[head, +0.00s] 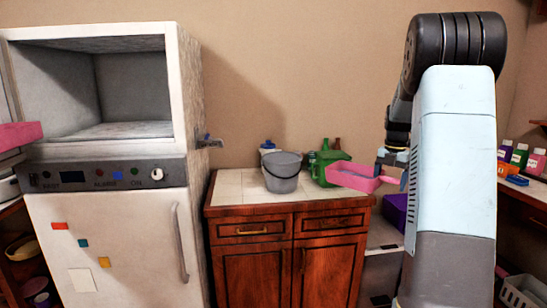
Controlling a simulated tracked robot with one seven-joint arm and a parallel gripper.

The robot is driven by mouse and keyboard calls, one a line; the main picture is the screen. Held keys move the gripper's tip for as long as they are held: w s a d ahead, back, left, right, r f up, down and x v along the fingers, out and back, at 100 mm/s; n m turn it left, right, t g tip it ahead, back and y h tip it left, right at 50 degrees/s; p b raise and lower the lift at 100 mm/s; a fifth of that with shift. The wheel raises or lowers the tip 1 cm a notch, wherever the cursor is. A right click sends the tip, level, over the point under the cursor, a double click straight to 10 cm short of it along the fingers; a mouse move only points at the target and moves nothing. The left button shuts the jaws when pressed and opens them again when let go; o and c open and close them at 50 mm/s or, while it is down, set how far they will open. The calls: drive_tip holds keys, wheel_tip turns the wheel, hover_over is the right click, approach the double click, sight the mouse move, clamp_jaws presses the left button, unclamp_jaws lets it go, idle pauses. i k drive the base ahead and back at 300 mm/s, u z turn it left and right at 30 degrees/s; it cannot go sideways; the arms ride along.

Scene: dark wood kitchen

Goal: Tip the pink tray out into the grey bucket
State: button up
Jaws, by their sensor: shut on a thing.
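The pink tray (352,178) is held over the right end of the tiled counter, roughly level with its long side facing me. Its inside is mostly hidden, so I cannot tell what lies in it. My gripper (388,177) is shut on the tray at its right end, partly hidden behind my own arm. The grey bucket (282,178) stands upright on the counter to the left of the tray, with its handle hanging down the front. The tray and the bucket are apart, and the bucket's inside is barely visible.
A green container (325,166) stands between bucket and tray, with bottles (336,144) behind. A blue-capped item (267,146) is behind the bucket. A tall white oven cabinet (110,190) borders the counter's left side. Bare tiles (236,187) lie left of the bucket.

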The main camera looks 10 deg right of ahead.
sight(282, 170)
drive_tip(key=i, duration=1.25)
drive_tip(key=z, duration=0.1)
